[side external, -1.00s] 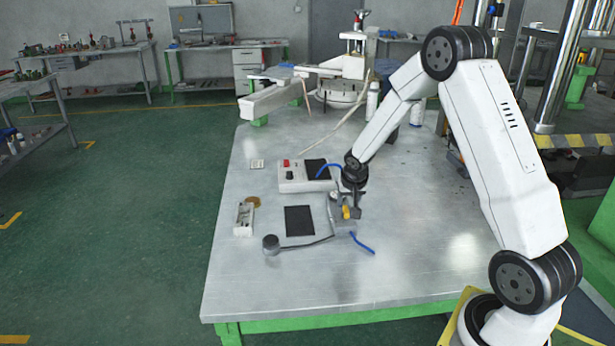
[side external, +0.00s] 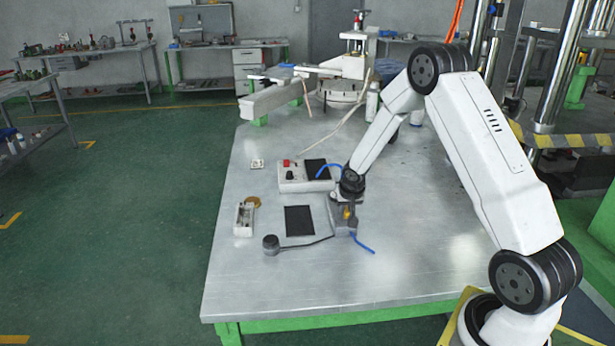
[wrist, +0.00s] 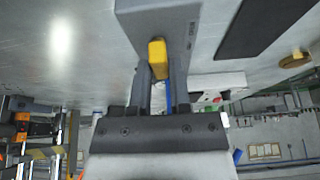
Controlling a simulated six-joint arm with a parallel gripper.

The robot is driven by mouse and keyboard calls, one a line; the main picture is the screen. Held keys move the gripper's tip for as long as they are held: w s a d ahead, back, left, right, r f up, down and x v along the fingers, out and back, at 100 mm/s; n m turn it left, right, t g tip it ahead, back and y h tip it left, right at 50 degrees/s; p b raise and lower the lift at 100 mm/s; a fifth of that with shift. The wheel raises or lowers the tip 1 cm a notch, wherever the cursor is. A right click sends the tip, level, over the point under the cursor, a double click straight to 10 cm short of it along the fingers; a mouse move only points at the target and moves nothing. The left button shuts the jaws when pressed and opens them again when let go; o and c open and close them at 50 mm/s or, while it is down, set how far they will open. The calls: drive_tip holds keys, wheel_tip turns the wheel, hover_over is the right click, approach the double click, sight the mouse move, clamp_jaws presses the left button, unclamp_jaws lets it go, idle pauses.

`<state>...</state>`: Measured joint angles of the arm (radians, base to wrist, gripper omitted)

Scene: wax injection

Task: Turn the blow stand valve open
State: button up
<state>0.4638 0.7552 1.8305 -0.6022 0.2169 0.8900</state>
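The blow stand is a grey block (side external: 343,228) on the metal table with a yellow valve handle (side external: 346,212) on it. In the wrist view the block (wrist: 185,20) fills the top middle, and the yellow handle (wrist: 157,58) lies roughly in line with my fingers. My gripper (wrist: 162,80) is low at the stand, its two fingers apart with the handle between or just beyond their tips. A gap shows beside the handle, so I see no firm grip. In the side external view my wrist hides most of my gripper (side external: 350,207).
A blue hose (side external: 363,244) runs from the stand, and an arm with a dark round end (side external: 271,244) reaches left. A black pad (side external: 299,220), a white control box (side external: 300,178) and a small white tray (side external: 243,220) lie nearby. The table's front is clear.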

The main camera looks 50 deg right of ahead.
clamp_jaws()
drive_tip(key=shift+s+n+t+y, duration=0.1)
drive_tip(key=shift+n+t+y, duration=0.45)
drive_tip(key=shift+n, duration=1.55)
drive_tip(key=shift+n+y, duration=0.85)
drive_tip(key=shift+n, duration=1.05)
drive_tip(key=n+y, duration=0.2)
drive_tip(key=n, duration=0.3)
drive_tip(key=shift+d, duration=0.15)
drive_tip(key=n, duration=0.2)
drive_tip(key=n+g+y, duration=0.1)
drive_tip(key=n, duration=0.2)
drive_tip(key=shift+d+y, duration=0.1)
drive_tip(key=shift+y, duration=0.2)
